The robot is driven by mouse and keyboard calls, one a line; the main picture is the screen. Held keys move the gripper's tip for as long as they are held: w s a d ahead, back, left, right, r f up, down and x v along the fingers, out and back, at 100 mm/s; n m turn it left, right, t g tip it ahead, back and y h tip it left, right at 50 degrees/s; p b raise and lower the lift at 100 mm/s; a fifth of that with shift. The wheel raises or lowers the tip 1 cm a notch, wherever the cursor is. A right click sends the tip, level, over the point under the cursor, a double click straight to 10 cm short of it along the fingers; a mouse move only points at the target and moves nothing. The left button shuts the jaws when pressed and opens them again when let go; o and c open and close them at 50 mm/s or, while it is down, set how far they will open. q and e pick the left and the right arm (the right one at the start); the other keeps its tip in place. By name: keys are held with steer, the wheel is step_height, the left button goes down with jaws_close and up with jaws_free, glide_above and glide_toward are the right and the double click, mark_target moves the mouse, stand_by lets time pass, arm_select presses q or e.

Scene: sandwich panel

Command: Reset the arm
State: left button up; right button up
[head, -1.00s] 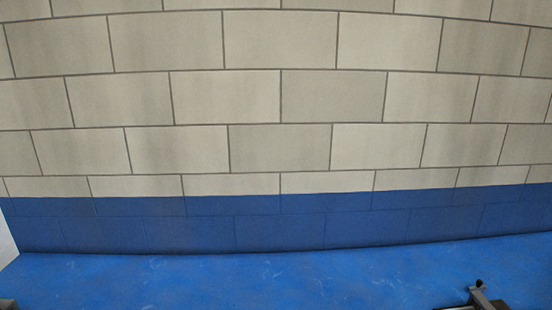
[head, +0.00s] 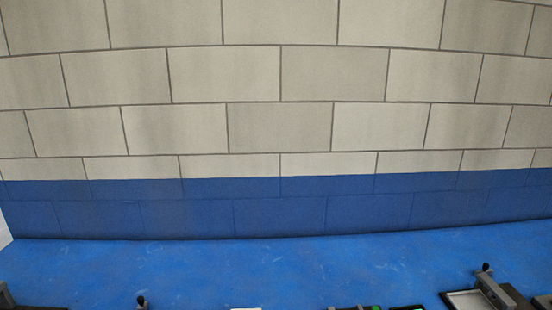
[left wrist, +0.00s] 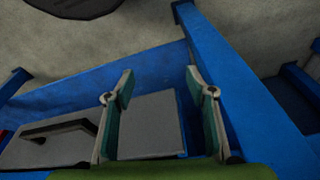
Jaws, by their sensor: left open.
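My left gripper (left wrist: 158,85) shows in the left wrist view, with its two teal-padded fingers spread apart. Nothing is between the fingers. Behind and between them lies a flat grey plate (left wrist: 150,125) beside blue framing. Whether the fingers touch anything is hard to tell, but they look clear of it. The green part of my gripper fills the bottom edge. Neither gripper shows in the head view, and my right gripper is in no view.
In the left wrist view, a blue beam (left wrist: 240,85) runs down the right and a dark-handled grey panel (left wrist: 60,140) lies left. The head view shows a block wall (head: 280,75), blue surface (head: 250,270), and a grey device (head: 490,290) at bottom right.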

arm_select(q)
steer(key=s+a+f+b, duration=0.1)
steer(key=s+f+b, duration=0.4)
steer(key=f, duration=1.2)
steer(key=s+a+f+g+b, duration=0.1)
steer(key=s+f+b, duration=0.5)
steer(key=s+f, duration=0.8)
step_height(320, 180, down, 3)
steer(key=shift+a+g, duration=0.3)
steer(key=shift+a, duration=0.35)
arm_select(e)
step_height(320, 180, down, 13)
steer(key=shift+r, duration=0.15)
